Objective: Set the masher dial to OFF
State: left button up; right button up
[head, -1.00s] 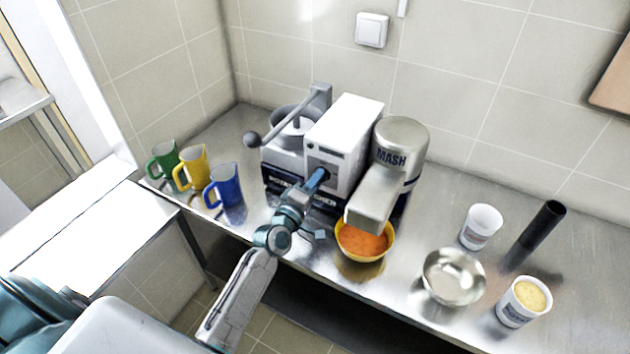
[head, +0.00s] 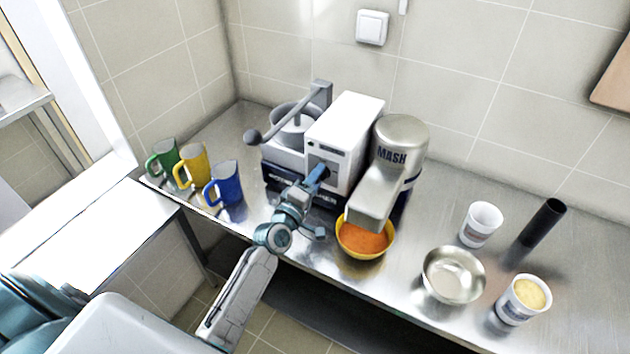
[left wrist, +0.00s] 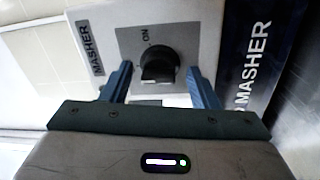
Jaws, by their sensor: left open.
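The masher machine (head: 343,120) is a white box with a grey MASH head, standing on the steel counter. Its black dial (left wrist: 160,68) shows in the left wrist view on a grey plate, with an "ON" mark beside it and a "MASHER" label to the left. Another mark is not readable, and I cannot tell exactly where the dial points. My left gripper (head: 317,178) is at the front of the white box. In the left wrist view its blue fingers (left wrist: 160,76) are open, one on each side of the dial, with gaps between. My right gripper is not in view.
A yellow bowl of orange food (head: 364,240) sits under the mash head. Green, yellow and blue mugs (head: 228,186) stand to the left. A steel bowl (head: 453,275), white cups (head: 481,225) and a black cylinder (head: 541,223) stand to the right. A lever arm (head: 290,115) sticks out at the machine's left.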

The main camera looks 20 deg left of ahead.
pick_arm(q)
jog(key=s+a, duration=0.1)
jog(key=s, duration=0.9)
jog(key=shift+s+f+b, duration=0.35)
jog(key=shift+f, duration=0.05)
jog(key=shift+a, duration=0.1)
